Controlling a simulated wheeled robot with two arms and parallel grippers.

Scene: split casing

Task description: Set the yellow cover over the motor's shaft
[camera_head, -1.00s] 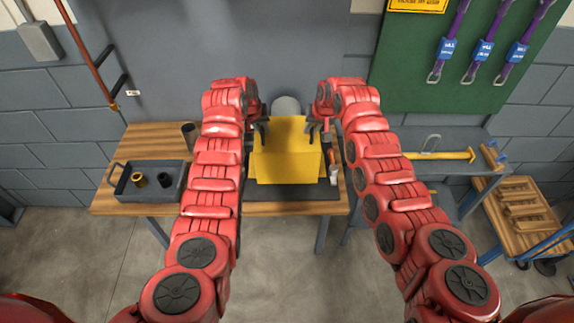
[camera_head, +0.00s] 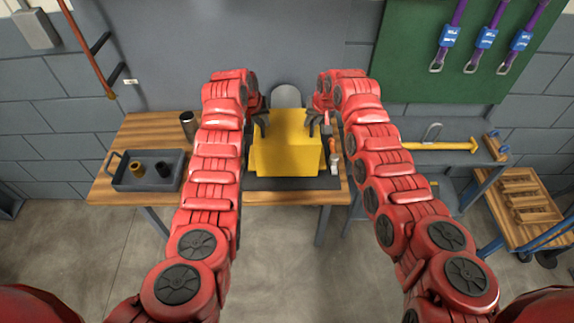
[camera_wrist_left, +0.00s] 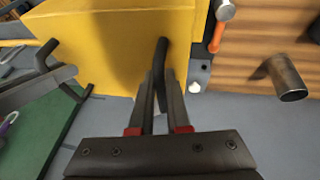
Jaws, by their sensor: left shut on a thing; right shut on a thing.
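The yellow cover (camera_head: 287,150) is a boxy shell over the dark mat (camera_head: 290,184) at the middle of the workbench. A grey rounded part, apparently the motor (camera_head: 287,95), shows behind its far edge; the shaft is hidden. My left gripper (camera_head: 262,122) is at the cover's left side, shut on its black bent handle (camera_wrist_left: 161,70), seen in the left wrist view. My right gripper (camera_head: 313,121) is at the right side, shut on the cover's other handle (camera_wrist_left: 46,55). I cannot tell whether the cover touches anything below.
A grey tray (camera_head: 147,181) with a brass and a dark cylindrical part stands at the bench's left. A metal cup (camera_head: 188,124) stands behind it. A side shelf with a yellow bar (camera_head: 440,146) stands right.

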